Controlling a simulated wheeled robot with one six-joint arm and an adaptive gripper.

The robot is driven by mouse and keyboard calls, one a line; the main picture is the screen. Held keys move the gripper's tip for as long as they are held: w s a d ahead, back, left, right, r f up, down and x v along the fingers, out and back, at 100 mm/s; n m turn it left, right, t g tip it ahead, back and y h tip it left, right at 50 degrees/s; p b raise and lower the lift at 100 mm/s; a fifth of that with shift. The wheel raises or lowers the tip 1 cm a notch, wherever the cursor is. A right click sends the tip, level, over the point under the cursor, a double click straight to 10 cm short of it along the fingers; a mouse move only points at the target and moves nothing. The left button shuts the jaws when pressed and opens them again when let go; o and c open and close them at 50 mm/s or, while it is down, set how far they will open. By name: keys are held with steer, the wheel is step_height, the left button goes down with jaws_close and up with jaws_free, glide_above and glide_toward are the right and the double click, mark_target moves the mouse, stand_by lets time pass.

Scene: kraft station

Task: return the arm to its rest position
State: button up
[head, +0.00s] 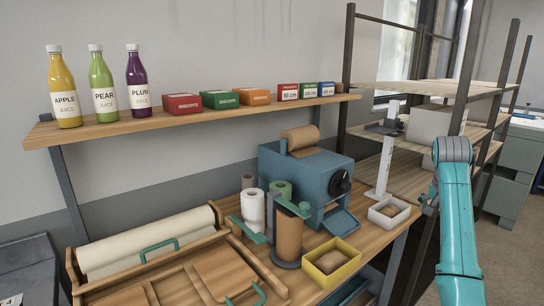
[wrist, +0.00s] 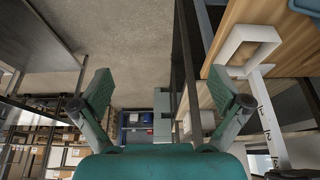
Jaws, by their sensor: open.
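My arm (head: 458,225) is turquoise and stands bent at the right of the head view, in front of the dark shelf rack. Its gripper is mostly hidden behind the arm there. In the wrist view my gripper (wrist: 160,95) shows two green fingers spread wide apart with nothing between them. Beyond the fingers lie the grey floor and, farther off, a blue shelf unit.
The wooden bench (head: 225,262) carries a blue dispenser (head: 300,178), paper rolls, a yellow box (head: 331,281) and a white box (head: 372,215). Bottles and small cartons stand on the wall shelf (head: 215,117). A shelf rack (head: 345,75) stands close behind my arm.

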steer(key=s+a+f+n+t, duration=0.1)
steer(key=s+a+f, duration=0.15)
steer(key=f, duration=0.65)
steer(key=s+a+f+n+t, duration=0.1)
steer(key=a+f, duration=0.2)
steer(key=f, duration=0.6)
steer(key=s+a+f+n+t, duration=0.1)
steer(key=s+a+f, duration=0.1)
steer(key=f, duration=0.7)
steer(key=s+a+f+n+t, duration=0.2)
steer(key=s+a+f, duration=0.3)
steer(key=s+f, duration=0.3)
steer(key=s+a+f+n+t, duration=0.1)
steer(key=s+a+f, duration=0.55)
steer(key=s, duration=0.25)
steer(key=s+a+n+t+y, duration=0.15)
steer(key=s+a, duration=0.25)
steer(key=s, duration=0.7)
steer(key=s+a+n+t+y, duration=0.1)
steer(key=s+a+t, duration=0.15)
steer(key=s, duration=0.85)
steer(key=s+a+r+n+t, duration=0.1)
steer(key=s+a+r, duration=0.1)
steer(key=s+r, duration=0.7)
steer(key=s+a+r+n+t, duration=0.1)
steer(key=s+r, duration=0.8)
steer(key=shift+s+a+r+y, duration=0.2)
steer(key=shift+a+r+y, duration=0.15)
steer(key=shift+a+y, duration=0.1)
